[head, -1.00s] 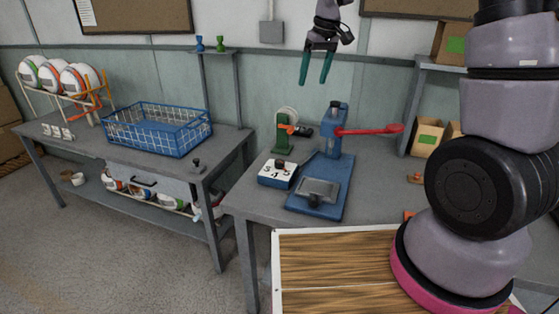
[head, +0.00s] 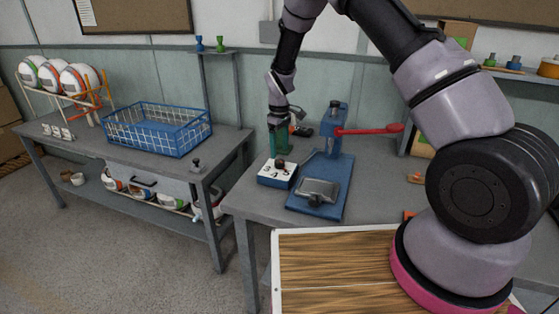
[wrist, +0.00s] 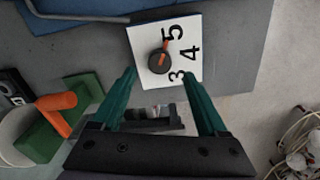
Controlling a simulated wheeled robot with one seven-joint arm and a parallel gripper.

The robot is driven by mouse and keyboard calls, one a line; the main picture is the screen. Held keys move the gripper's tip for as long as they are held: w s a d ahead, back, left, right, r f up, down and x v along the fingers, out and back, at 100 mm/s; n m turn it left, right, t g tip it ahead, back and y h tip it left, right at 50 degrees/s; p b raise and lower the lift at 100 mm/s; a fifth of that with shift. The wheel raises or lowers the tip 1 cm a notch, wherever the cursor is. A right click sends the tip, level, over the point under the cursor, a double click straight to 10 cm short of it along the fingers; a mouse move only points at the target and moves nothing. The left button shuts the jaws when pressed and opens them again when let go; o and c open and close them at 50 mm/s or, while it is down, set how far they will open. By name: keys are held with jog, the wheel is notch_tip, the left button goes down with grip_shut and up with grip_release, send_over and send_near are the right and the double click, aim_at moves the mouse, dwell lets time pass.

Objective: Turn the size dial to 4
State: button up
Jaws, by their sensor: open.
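The size dial is a round dark knob (wrist: 159,61) with an orange mark, on a white-topped box (wrist: 139,40) with a blue body. The digits 5, 4 and 3 run along one side of the knob. The box also stands on the bench in the head view (head: 273,178). My gripper (wrist: 159,75) is open and empty, its teal fingers pointing toward the dial from above and apart from it. In the head view, the gripper (head: 278,143) is just behind the dial box.
The blue press (head: 335,185) with a red lever (head: 370,130) stands right of the dial box. A green stand with an orange handle (wrist: 55,103) is close to my gripper. A blue wire basket (head: 158,130) sits on the left bench. The bench edge lies near the box.

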aim_at(280, 161)
jog(key=shift+f, duration=2.75)
grip_shut()
